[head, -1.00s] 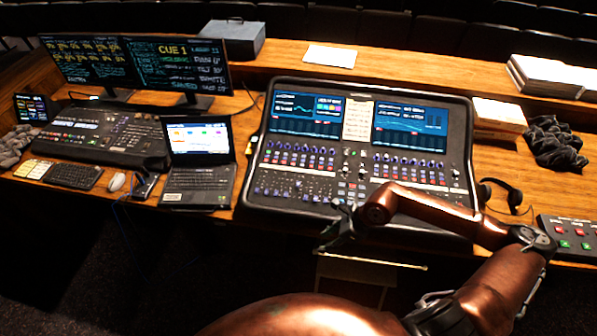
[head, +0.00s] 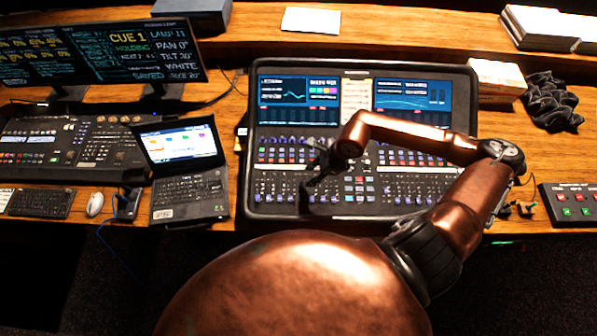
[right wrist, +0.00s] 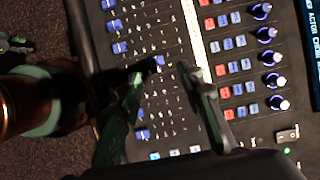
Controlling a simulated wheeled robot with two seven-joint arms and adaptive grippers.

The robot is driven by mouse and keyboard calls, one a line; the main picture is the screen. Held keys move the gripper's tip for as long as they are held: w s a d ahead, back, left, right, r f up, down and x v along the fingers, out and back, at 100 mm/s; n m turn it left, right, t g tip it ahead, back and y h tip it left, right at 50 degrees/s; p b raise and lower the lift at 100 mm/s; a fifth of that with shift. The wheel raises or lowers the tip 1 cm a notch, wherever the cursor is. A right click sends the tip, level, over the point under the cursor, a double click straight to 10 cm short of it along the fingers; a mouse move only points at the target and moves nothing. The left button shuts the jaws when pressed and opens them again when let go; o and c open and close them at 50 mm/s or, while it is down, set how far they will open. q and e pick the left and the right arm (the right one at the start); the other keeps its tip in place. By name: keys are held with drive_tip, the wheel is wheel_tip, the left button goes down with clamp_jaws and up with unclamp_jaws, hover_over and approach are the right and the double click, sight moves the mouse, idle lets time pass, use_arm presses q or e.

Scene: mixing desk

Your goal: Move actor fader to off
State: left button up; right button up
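The mixing console (head: 466,110) stands on the desk with two lit screens and rows of faders and knobs. My right gripper (head: 318,165) is over its left-centre controls. In the right wrist view its two fingers (right wrist: 161,73) are apart. A blue fader cap (right wrist: 157,62) shows between the fingertips, set closer to the screens than other blue caps (right wrist: 118,47). I cannot read which fader is the actor one, nor tell whether a finger touches the cap. My left gripper cannot be made out.
A laptop (head: 185,190) stands left of the console, with a second control desk (head: 70,145) and monitors (head: 155,50) beyond it. A button box (head: 570,205) and dark cloth (head: 552,103) lie to the right. A row of knobs (right wrist: 268,57) is near the right finger.

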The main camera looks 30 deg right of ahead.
sight(302, 184)
drive_tip(key=shift+s+a+f, duration=0.2)
drive_tip(key=shift+a+f, duration=0.05)
drive_tip(key=shift+f, duration=0.25)
drive_tip(key=shift+s+a+f, duration=0.15)
drive_tip(key=shift+a+f, duration=0.05)
drive_tip(key=shift+f, duration=0.25)
drive_tip(key=w+f, duration=0.1)
drive_tip(key=f, duration=0.1)
drive_tip(key=w+a+f+p, duration=0.1)
drive_tip(key=shift+w+f, duration=0.15)
drive_tip(key=shift+f, duration=0.4)
drive_tip(key=shift+s, duration=0.3)
drive_tip(key=shift+w+f, duration=0.1)
drive_tip(key=shift+w, duration=0.1)
drive_tip(key=shift+c, duration=0.9)
drive_tip(key=shift+s, duration=0.1)
clamp_jaws()
